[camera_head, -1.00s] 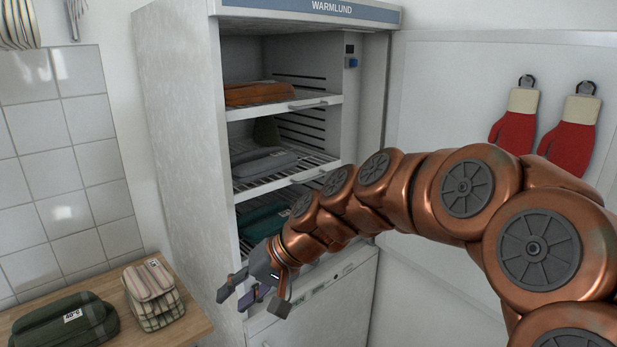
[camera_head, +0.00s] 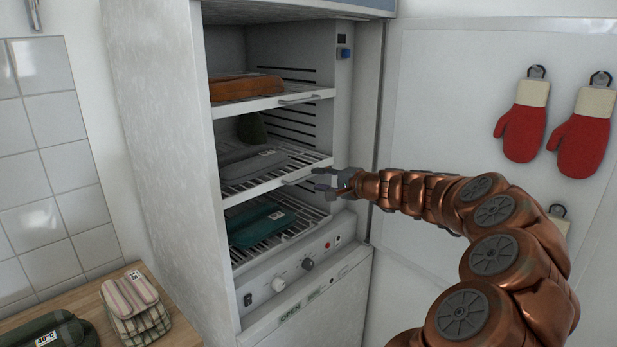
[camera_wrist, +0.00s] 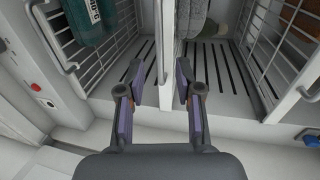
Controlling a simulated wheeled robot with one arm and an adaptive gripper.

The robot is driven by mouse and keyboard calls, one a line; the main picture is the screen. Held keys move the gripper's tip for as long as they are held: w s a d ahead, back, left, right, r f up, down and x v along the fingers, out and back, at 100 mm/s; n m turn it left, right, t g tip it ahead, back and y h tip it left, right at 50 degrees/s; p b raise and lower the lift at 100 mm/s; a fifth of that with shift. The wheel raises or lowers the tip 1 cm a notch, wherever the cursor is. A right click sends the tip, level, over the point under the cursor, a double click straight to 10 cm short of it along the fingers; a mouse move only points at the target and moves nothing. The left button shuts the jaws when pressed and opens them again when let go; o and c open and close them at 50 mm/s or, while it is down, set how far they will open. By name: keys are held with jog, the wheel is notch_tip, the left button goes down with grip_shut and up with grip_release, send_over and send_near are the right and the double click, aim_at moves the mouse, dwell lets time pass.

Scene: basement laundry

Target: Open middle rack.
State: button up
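The middle rack (camera_head: 248,194) is in the open-fronted warming cabinet, its front edge roughly in line with the racks above and below. It bears folded grey cloths (camera_head: 262,163) and a dark green item further back. Its small bar handle (camera_head: 298,178) is at the right part of the front edge. My gripper (camera_head: 319,181) is open at this handle, coming from the right. In the wrist view my gripper's fingers (camera_wrist: 160,66) lie on either side of the middle rack's front edge (camera_wrist: 171,30) and handle. Contact cannot be told.
The upper rack (camera_head: 240,108) holds orange cloths and has its own handle. The lower rack (camera_head: 290,240) holds teal cloths above a panel with knobs (camera_head: 307,263). Red mitts (camera_head: 522,133) hang on the right wall. A wooden counter (camera_head: 92,298) with folded cloths stands left.

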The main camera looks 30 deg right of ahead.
jog(key=shift+p+x, duration=0.45)
jog(key=shift+x, duration=1.9)
jog(key=shift+c, duration=0.2)
grip_shut()
